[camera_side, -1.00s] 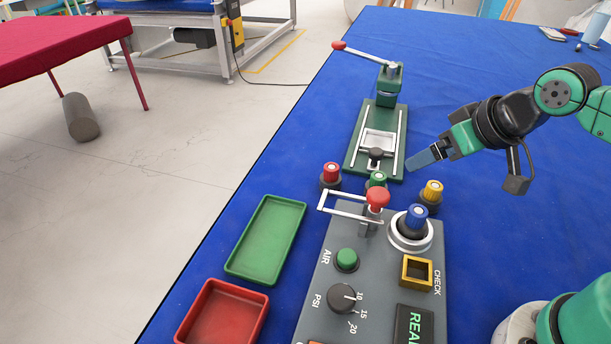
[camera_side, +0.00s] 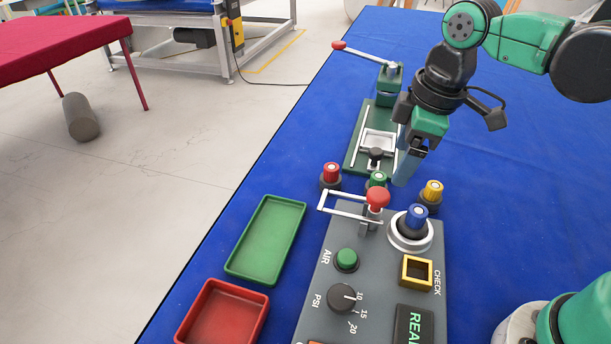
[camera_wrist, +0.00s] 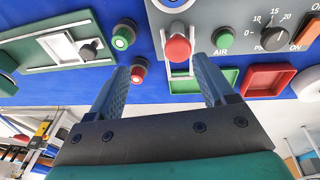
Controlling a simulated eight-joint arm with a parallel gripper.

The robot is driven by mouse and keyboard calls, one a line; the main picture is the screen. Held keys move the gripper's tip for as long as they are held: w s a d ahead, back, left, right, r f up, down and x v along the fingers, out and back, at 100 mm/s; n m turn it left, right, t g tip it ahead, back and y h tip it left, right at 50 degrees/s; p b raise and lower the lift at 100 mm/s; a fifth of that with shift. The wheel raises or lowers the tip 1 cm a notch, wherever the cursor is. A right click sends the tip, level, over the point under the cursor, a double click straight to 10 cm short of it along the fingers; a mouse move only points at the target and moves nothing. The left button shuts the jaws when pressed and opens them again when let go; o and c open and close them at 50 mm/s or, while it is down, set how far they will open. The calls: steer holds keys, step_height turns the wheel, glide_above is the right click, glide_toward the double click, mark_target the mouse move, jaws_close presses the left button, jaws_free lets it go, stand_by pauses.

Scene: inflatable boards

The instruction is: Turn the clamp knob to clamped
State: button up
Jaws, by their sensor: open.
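On the grey panel (camera_side: 392,262) a red knob (camera_side: 377,198) sits on a grey stem beside a white bar frame. I take it for the clamp knob, though no clamp label is readable. In the wrist view the red knob (camera_wrist: 177,48) lies beyond the fingers, towards the right one. My gripper (camera_side: 402,180) hangs above the table behind the panel, fingers pointing down, just right of a green-topped valve (camera_side: 376,180). In the wrist view my gripper (camera_wrist: 160,76) is open, with nothing between its blue fingers.
A green fixture (camera_side: 357,152) with a black knob and red-tipped lever stands behind. Red (camera_side: 331,174), yellow (camera_side: 432,192) and blue (camera_side: 417,216) capped valves stand close around the panel's far end. Green (camera_side: 230,265) and red (camera_side: 192,330) trays lie left. The table's right side is clear.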

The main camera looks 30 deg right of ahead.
mark_target(379, 193)
steer(key=a+n+g, duration=0.1)
steer(key=n, duration=0.1)
steer(key=a+n+g, duration=0.1)
steer(key=n, duration=0.1)
steer(key=shift+w+a+f, duration=0.2)
steer(key=shift+w, duration=0.15)
steer(key=shift+f, duration=2.75)
jaws_close()
